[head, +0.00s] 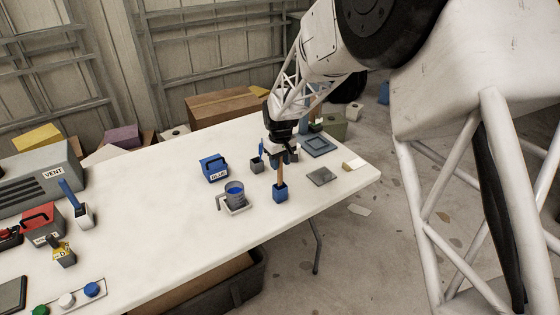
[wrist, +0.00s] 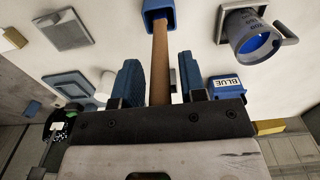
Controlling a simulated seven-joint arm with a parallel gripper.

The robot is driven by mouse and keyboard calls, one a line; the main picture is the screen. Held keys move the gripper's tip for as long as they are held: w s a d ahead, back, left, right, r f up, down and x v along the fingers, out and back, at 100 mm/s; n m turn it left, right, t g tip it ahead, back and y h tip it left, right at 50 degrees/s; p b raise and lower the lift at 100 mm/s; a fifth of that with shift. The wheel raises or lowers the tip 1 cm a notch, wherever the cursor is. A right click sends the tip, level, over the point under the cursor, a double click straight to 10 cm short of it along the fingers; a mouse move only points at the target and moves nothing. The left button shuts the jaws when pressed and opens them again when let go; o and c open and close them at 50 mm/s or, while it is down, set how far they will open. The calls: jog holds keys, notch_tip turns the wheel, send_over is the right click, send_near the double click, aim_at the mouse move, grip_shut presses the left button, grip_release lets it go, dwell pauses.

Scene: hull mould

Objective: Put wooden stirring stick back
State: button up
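The wooden stirring stick (head: 279,176) stands upright with its lower end in a small blue square holder (head: 281,194). In the wrist view the brown stick (wrist: 160,62) runs from the blue holder (wrist: 158,8) down between my two fingers. My gripper (wrist: 158,82) is open around the stick's upper part, with a gap visible on each side. In the head view my gripper (head: 282,153) is directly above the holder, hiding the stick's top.
A cup of blue liquid (head: 235,188) and a blue box marked BLUE (head: 214,169) stand left of the holder. A small grey holder (head: 257,166) is behind it. Flat grey pieces (head: 322,176) lie to the right, near the table edge.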

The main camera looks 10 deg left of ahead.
jog(key=shift+o, duration=0.2)
jog(key=shift+r, duration=0.15)
jog(key=shift+r, duration=6)
jog(key=shift+s+d+r, duration=0.15)
jog(key=shift+d+r, duration=0.1)
jog(key=shift+d, duration=0.05)
jog(key=s+d+r+m, duration=0.2)
jog(key=s+d+r, duration=0.2)
jog(key=s+d, duration=0.25)
jog(key=s+d+r+m+t, duration=0.1)
jog(key=s+d+r, duration=0.2)
jog(key=s+d, duration=0.35)
jog(key=s+d+r+m, duration=0.2)
jog(key=s+d+r, duration=0.2)
jog(key=d, duration=0.5)
jog(key=s+d+f+m, duration=0.1)
jog(key=s+d, duration=0.5)
jog(key=s, duration=0.6)
jog(key=s+d+f+m+t, duration=0.1)
jog(key=s+d+m, duration=0.2)
jog(key=s, duration=0.9)
jog(key=d, duration=0.3)
jog(key=shift+d+f+t, duration=0.2)
jog(key=shift+t, duration=0.1)
